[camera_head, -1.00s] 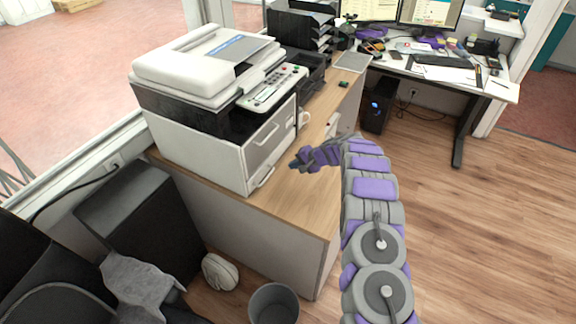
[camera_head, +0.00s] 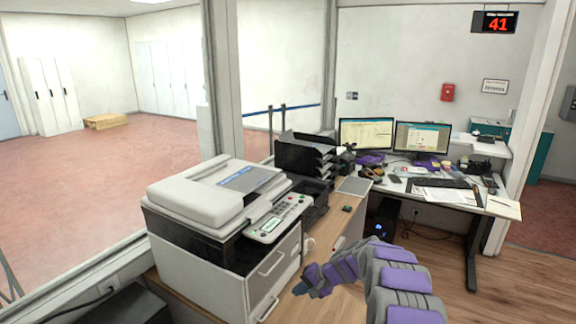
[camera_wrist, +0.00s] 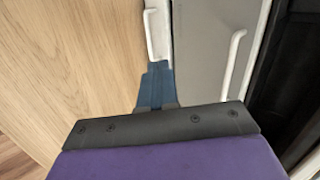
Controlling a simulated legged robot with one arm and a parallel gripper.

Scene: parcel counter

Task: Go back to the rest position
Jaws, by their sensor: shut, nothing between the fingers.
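My gripper (camera_head: 300,289) is at the end of my purple and grey arm, in front of the printer's right side and above the wooden counter top. In the wrist view my gripper (camera_wrist: 157,72) shows as dark blue fingers closed together, with nothing held. The wooden counter (camera_wrist: 70,60) fills the left of that view. The grey printer front (camera_wrist: 215,50) with pale handles lies ahead and to the right; I cannot tell whether the fingertips touch a handle.
The white printer (camera_head: 200,200) stands on the counter (camera_head: 345,300). Black letter trays (camera_head: 300,155) stand behind it. A desk with two monitors (camera_head: 422,137) is at the back right. Wooden floor (camera_head: 440,255) is free to the right. A glass partition runs along the left.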

